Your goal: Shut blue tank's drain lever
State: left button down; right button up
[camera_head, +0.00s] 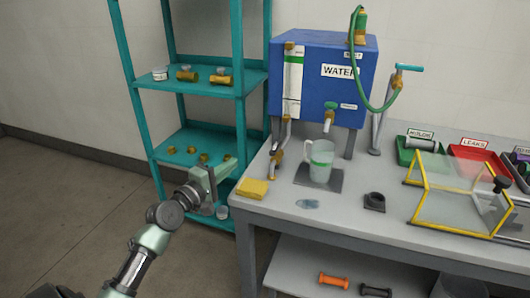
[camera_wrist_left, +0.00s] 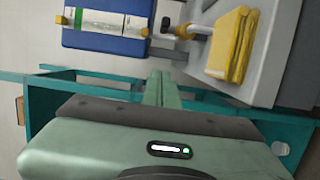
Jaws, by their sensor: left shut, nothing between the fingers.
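The blue tank (camera_head: 312,106), labelled WATER, stands on legs on the grey bench. A brass drain fitting (camera_head: 278,157) hangs on a pipe below its left front corner. In the left wrist view the tank (camera_wrist_left: 105,46) is at upper left, with a brass fitting with a dark end (camera_wrist_left: 180,31) to its right. I cannot tell the drain lever's position. My left gripper (camera_head: 229,161) is shut and empty, left of the bench edge, in front of the teal shelf and apart from the drain. Its closed fingers (camera_wrist_left: 161,76) point toward the tank side in the wrist view.
A pitcher (camera_head: 321,165) stands under the front tap (camera_head: 329,120). A blue-grey patch (camera_head: 307,203) lies before it. The teal shelf (camera_head: 240,120) stands close on the left.

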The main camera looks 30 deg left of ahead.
aim_at(275, 150)
pick_arm(q)
jog(key=w, duration=0.9)
jog(key=shift+w, duration=0.35)
jog(key=d+p, duration=0.1)
jog(key=w+d+p, duration=0.1)
jog(key=d, duration=0.1)
jog(key=shift+w, duration=0.1)
jog(key=shift+d+f, duration=0.1)
jog(key=shift+d, duration=0.4)
jog(key=shift+w, duration=0.1)
